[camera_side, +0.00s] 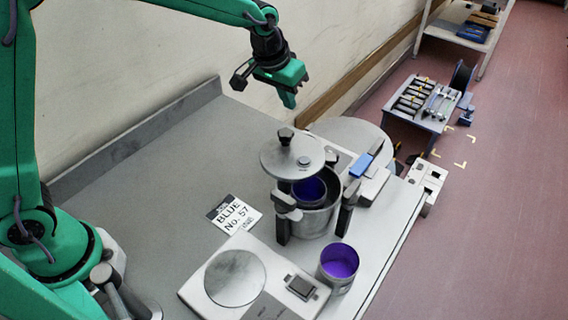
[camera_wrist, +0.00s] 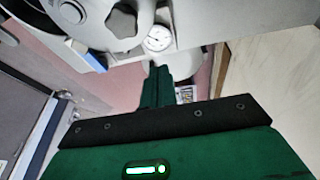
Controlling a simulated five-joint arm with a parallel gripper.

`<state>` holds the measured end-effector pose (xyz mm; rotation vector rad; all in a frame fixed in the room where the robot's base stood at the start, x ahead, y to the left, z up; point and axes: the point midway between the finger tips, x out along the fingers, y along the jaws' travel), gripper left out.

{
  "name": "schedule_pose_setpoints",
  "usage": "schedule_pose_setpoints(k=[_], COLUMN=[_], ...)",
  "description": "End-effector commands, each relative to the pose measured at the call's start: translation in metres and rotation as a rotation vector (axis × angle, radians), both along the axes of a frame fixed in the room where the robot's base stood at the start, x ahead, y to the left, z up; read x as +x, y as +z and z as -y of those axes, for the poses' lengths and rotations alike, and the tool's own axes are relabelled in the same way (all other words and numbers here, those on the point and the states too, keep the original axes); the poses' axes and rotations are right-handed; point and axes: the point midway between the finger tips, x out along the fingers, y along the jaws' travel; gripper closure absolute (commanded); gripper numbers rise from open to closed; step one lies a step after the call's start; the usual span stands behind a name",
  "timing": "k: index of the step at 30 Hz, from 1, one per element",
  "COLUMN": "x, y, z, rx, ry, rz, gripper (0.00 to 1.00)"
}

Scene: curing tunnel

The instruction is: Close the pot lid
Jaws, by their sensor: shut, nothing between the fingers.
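The metal pot (camera_side: 318,222) stands on the bench, with a can with blue inside (camera_side: 309,189) in it. Its round grey lid (camera_side: 274,160) is held above the pot, and blue shows through the gap below it. A dark knob (camera_side: 286,137) stands up from the lid; the knob also shows at the top of the wrist view (camera_wrist: 122,22). My gripper (camera_side: 290,103) is shut and empty, above and behind the lid, apart from it. In the wrist view its green fingers (camera_wrist: 157,78) are together.
Dark clamp posts (camera_side: 345,208) flank the pot. A blue-topped block (camera_side: 361,165) is right of it. An open can of purple paint (camera_side: 338,262), a scale (camera_side: 234,277) and a "BLUE No. 57" card (camera_side: 234,214) lie nearer. The bench's left part is clear.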

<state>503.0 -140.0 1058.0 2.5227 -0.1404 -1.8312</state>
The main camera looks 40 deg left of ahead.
Motion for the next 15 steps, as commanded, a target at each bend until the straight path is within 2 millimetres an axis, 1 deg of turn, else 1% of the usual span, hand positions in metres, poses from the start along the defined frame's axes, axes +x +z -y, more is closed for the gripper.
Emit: schedule_pose_setpoints(k=[1, 6, 12, 15], x=[-0.002, -0.010, -0.016, -0.017], y=[0.009, 0.034, 0.053, 0.058], z=[0.002, 0.007, 0.010, 0.011], rx=[-0.002, -0.007, -0.008, -0.009], ry=[-0.001, -0.003, -0.004, -0.003], rz=[0.004, 0.004, 0.001, 0.000], gripper=[1.00, 1.00, 1.00, 1.00])
